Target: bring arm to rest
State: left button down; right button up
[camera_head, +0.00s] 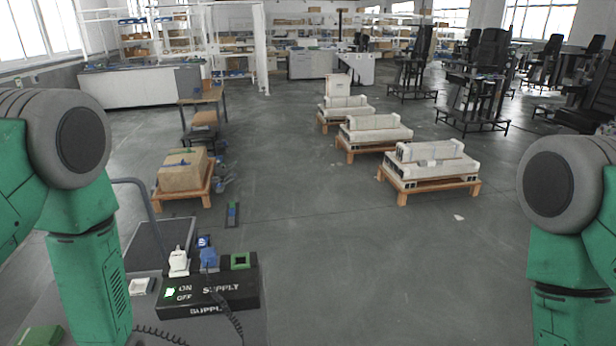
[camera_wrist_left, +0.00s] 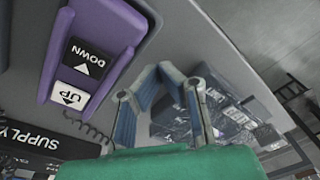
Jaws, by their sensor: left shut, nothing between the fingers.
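In the left wrist view my left gripper (camera_wrist_left: 172,76) is shut and empty, its blue-padded fingers meeting at the tips. It is to the right of a purple control box with a black DOWN button (camera_wrist_left: 87,57) and a white UP button (camera_wrist_left: 71,96), apart from both in the picture. In the head view only green and grey links of my two arms show, one at each side edge. Both grippers are out of that view, and my right gripper shows in neither view.
A black supply box (camera_head: 207,291) with a lit ON/OFF switch (camera_head: 170,293), plugs and a coiled cable stands at the front left. A carton (camera_head: 183,171) sits on a pallet behind it. Pallets with white parts (camera_head: 431,163) stand ahead to the right. The central floor is clear.

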pick_arm(q)
jog(key=s+d+m+h, duration=0.1)
jog(key=s+m, duration=1.1)
jog(key=s, duration=0.3)
notch_tip(320, 180, down, 17)
jog(key=w+d+m+b, duration=0.1)
jog(key=w+d+b, duration=0.1)
jog(key=b, duration=1.5)
jog(key=shift+w+r+m+t, duration=0.2)
jog(key=shift+m+t, duration=0.1)
jog(key=shift+t, duration=0.1)
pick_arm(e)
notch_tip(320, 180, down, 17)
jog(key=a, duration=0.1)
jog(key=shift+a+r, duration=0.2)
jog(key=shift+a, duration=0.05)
